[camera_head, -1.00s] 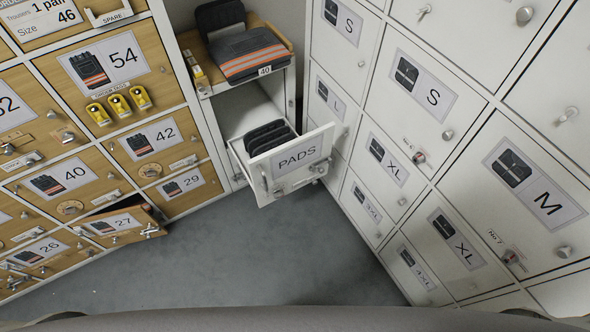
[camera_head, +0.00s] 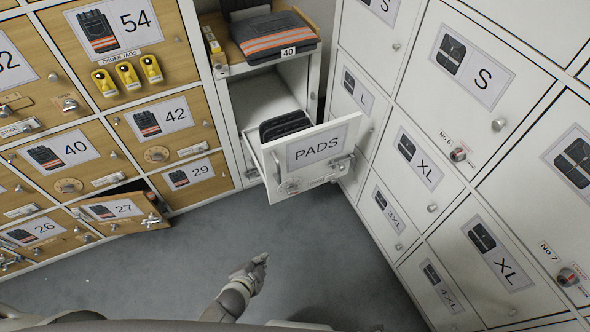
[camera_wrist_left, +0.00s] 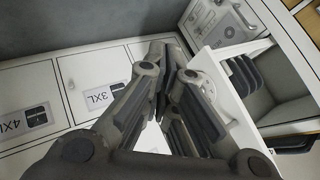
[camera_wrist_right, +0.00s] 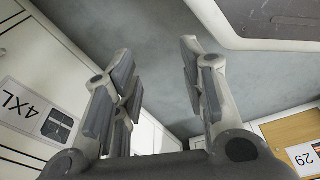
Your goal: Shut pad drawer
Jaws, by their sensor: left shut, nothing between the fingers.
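The pad drawer (camera_head: 318,158), a white front labelled PADS, sticks out open from the white cabinet in the corner. Dark pads (camera_head: 285,125) stand inside it behind the front. The front carries a handle and a round fitting. My left gripper (camera_head: 262,260) is below and in front of the drawer, apart from it in the head view. In the left wrist view its fingers (camera_wrist_left: 168,55) are together and empty, with the pads (camera_wrist_left: 243,75) visible beyond. My right gripper (camera_wrist_right: 158,55) shows only in its own wrist view, open and empty above the floor.
White lockers (camera_head: 408,160) line the right side, close to the drawer. Wooden lockers (camera_head: 160,120) stand on the left; the 27 door (camera_head: 125,210) is ajar. A shelf with folded trousers (camera_head: 272,38) is above the drawer. The grey floor (camera_head: 330,250) in front is clear.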

